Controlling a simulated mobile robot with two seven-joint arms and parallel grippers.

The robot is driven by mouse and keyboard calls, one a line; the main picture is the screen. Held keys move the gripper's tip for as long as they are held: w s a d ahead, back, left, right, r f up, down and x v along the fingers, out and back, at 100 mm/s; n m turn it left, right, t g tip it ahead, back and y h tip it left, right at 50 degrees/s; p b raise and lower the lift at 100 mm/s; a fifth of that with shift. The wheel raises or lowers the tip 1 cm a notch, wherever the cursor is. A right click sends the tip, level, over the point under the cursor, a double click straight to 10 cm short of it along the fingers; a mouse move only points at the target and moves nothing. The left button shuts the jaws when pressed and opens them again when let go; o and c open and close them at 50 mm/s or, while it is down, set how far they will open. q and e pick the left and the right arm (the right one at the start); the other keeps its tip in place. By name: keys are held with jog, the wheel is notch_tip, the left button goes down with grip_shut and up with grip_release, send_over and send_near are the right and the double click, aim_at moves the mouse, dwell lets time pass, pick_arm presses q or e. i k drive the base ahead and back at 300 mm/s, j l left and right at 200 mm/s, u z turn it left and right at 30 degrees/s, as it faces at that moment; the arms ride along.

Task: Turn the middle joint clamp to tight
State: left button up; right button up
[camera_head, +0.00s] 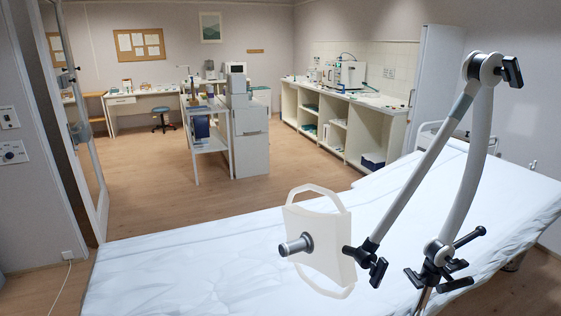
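A jointed holding arm stands at the right side of the couch. Its middle joint (483,68) is at the top, where the two grey-white tubes meet. A black clamp knob (511,71) sticks out on the right of that joint. Whether it is tight or loose cannot be told. The lower joint (437,254) has black levers near the couch edge. The end joint has a black knob (378,272) beside a white frame plate (320,247) with a grey cylinder (296,245). Neither of my grippers is in view.
The couch (190,262) with a white sheet fills the foreground. Behind it is open wooden floor (235,200). A white shelf unit (345,120) runs along the right wall, and a trolley with a cabinet (249,135) stands mid-room. A door frame (85,140) is at left.

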aim_at(511, 72)
jog(key=z, duration=1.25)
